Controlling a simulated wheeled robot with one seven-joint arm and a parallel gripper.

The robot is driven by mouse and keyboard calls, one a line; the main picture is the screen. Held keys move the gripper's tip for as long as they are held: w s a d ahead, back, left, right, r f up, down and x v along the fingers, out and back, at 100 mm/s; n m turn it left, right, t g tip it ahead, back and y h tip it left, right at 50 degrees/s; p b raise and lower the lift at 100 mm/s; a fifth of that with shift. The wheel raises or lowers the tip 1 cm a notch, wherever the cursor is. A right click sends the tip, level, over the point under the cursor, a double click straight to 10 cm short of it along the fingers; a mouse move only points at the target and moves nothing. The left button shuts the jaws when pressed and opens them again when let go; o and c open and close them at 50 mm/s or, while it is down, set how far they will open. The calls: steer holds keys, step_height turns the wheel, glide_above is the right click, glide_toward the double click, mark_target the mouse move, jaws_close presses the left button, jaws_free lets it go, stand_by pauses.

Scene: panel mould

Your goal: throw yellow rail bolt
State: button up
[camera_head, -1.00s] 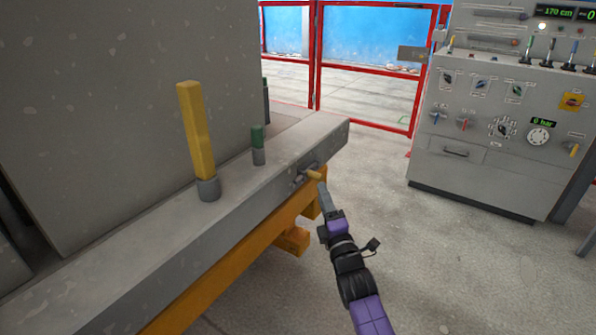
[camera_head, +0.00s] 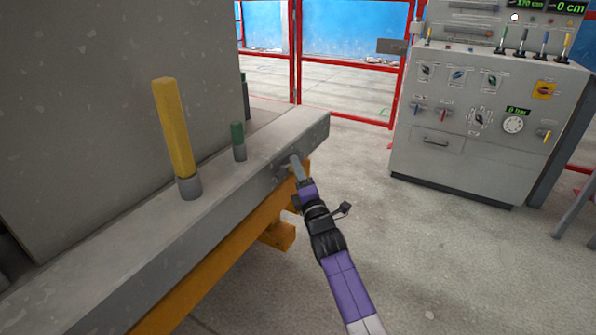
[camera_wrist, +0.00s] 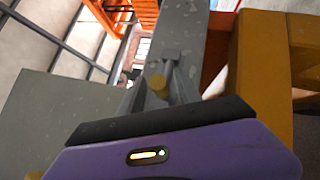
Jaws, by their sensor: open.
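The yellow rail bolt (camera_wrist: 157,83) shows its round yellow end in the wrist view, at the side of the grey rail (camera_head: 220,180). My gripper (camera_head: 296,166) is at the rail's side face near its far end. In the wrist view its fingers are open, one on each side of the bolt's end. I cannot tell whether either finger touches it. In the head view my gripper hides most of the bolt.
A tall yellow post (camera_head: 173,130) and a short green post (camera_head: 238,142) stand on the rail beside a large grey panel (camera_head: 110,100). An orange beam (camera_head: 215,265) runs below. A control cabinet (camera_head: 470,150) stands right, with clear floor between. A red-framed fence (camera_head: 345,90) is behind.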

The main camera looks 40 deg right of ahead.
steer(key=shift+c, duration=0.2)
jaws_close()
stand_by(1.2)
